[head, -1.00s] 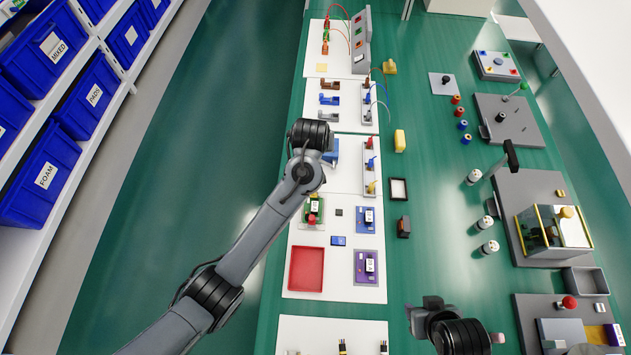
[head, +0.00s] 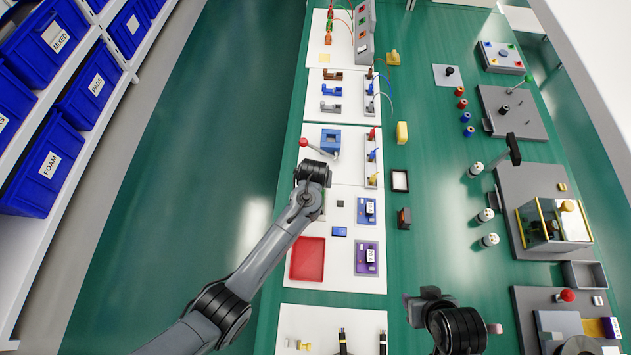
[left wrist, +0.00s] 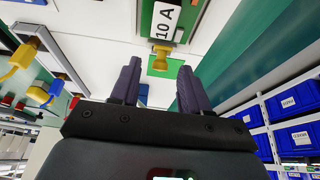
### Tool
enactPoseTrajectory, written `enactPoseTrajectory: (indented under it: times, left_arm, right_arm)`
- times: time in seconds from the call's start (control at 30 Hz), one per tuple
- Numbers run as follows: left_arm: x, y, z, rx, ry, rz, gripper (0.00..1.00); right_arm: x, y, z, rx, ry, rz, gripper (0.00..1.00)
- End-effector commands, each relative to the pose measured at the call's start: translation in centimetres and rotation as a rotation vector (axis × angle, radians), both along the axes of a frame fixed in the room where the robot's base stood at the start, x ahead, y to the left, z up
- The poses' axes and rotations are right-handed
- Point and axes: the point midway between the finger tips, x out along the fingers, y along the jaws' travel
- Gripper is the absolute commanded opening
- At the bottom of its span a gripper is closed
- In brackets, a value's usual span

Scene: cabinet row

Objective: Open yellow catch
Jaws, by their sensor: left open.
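A white rail (head: 372,158) with red, blue and yellow catches in a row stands on the third white panel in the head view. The yellow catch (head: 371,180) is at its near end. In the left wrist view the yellow catch (left wrist: 20,58) is at the left edge, off to the side of my left gripper (left wrist: 158,85). That gripper is open and empty, apart from the yellow catch. Ahead between its fingers shows a yellow part (left wrist: 162,55) below a 10 A label. In the head view its fingers are hidden by the wrist. My right gripper (head: 424,304) hangs near the front; its fingers are unclear.
A blue device (head: 330,140) with a red-knobbed lever stands left of the rail. A red tray (head: 307,260) and a purple module (head: 367,257) lie nearer. A yellow block (head: 402,132) and a white-topped frame (head: 400,181) lie right of the panels.

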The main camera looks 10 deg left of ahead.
Motion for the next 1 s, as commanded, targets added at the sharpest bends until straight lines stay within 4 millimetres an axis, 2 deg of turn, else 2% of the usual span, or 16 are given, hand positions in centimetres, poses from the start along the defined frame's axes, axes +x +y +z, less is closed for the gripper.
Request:
enactPoseTrajectory:
  times: [0.2, 0.53, 0.57, 0.83, 0.87, 1.0]
  left_arm:
    - [0.6, 0.1, -1.6, 0.001, 0.0, 0.0, 0.46]
    - [0.7, 0.1, -1.8, 0.0, 0.0, 0.0, 0.46]
    - [0.7, 0.1, -1.8, 0.0, 0.0, 0.0, 0.44]
    - [0.7, 0.1, -1.8, 0.0, 0.0, 0.0, 0.03]
    - [0.7, 0.1, -1.8, 0.0, 0.0, 0.0, 0.0]
    - [0.7, 0.1, -1.7, 0.0, 0.002, 0.0, 0.0]
  right_arm:
    - [0.0, -0.2, -0.6, -0.008, -0.001, 0.005, 0.43]
    - [0.1, -0.1, -0.6, -0.004, -0.002, 0.002, 0.43]
    - [0.1, -0.1, -0.6, -0.004, -0.002, 0.002, 0.43]
    - [0.1, 0.0, -0.5, 0.002, -0.003, -0.002, 0.43]
    - [0.1, 0.1, -0.5, 0.004, -0.003, -0.003, 0.43]
    - [0.1, 0.1, -0.5, 0.005, -0.002, -0.004, 0.43]
